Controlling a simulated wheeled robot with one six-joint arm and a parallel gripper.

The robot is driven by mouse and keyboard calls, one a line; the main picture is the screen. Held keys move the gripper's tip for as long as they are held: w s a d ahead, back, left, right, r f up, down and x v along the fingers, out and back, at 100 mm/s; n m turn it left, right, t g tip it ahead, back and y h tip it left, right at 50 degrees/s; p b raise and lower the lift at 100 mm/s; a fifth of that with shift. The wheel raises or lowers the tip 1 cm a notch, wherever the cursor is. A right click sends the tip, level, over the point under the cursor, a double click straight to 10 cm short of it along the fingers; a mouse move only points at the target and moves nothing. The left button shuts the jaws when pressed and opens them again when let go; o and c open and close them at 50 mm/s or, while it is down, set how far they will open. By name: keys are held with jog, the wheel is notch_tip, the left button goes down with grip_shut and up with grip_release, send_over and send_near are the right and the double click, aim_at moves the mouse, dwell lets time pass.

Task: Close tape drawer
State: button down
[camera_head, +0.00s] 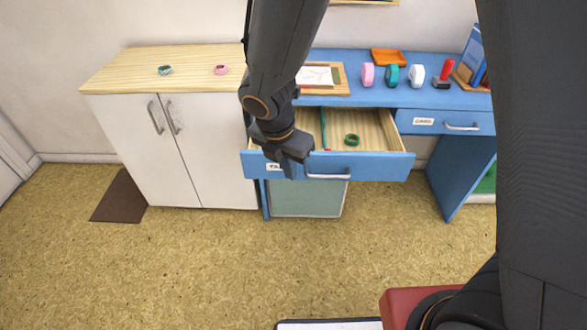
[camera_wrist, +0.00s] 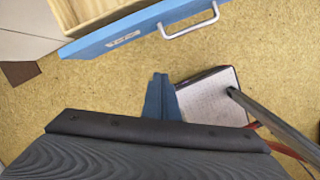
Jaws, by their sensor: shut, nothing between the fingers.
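The tape drawer (camera_head: 376,168) of the blue desk is pulled open, with a blue front, a metal bar handle (camera_head: 328,176) and a partly covered white label (camera_head: 273,167). A green tape roll (camera_head: 352,139) and a thin teal and red item (camera_head: 324,128) lie inside on the wooden bottom. My gripper (camera_head: 298,172) is shut and empty, in front of the drawer front, left of the handle. In the wrist view my gripper (camera_wrist: 161,78) is shut over floor, and the drawer front (camera_wrist: 145,32) and handle (camera_wrist: 190,20) show beyond it. I cannot tell whether it touches the front.
The closed right drawer (camera_head: 445,121) sits under the blue desktop (camera_head: 435,95), which bears tape rolls, a red stamp (camera_head: 446,70) and an orange tray (camera_head: 389,57). A white cabinet (camera_head: 180,150) stands left. The floor in front is mostly clear.

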aim_at(302, 174)
jog(key=shift+w+d+f+b, duration=0.15)
jog(key=shift+w+d+f, duration=0.4)
jog(key=shift+w+f, duration=0.5)
jog(key=shift+w+d+f+b, duration=0.1)
jog(key=shift+w+d+f, duration=0.5)
jog(key=shift+f, duration=0.75)
jog(key=shift+w+d+f+b, duration=0.15)
jog(key=shift+w+d+f, duration=0.35)
jog(key=shift+w+f, duration=0.55)
jog(key=shift+s+f, duration=0.1)
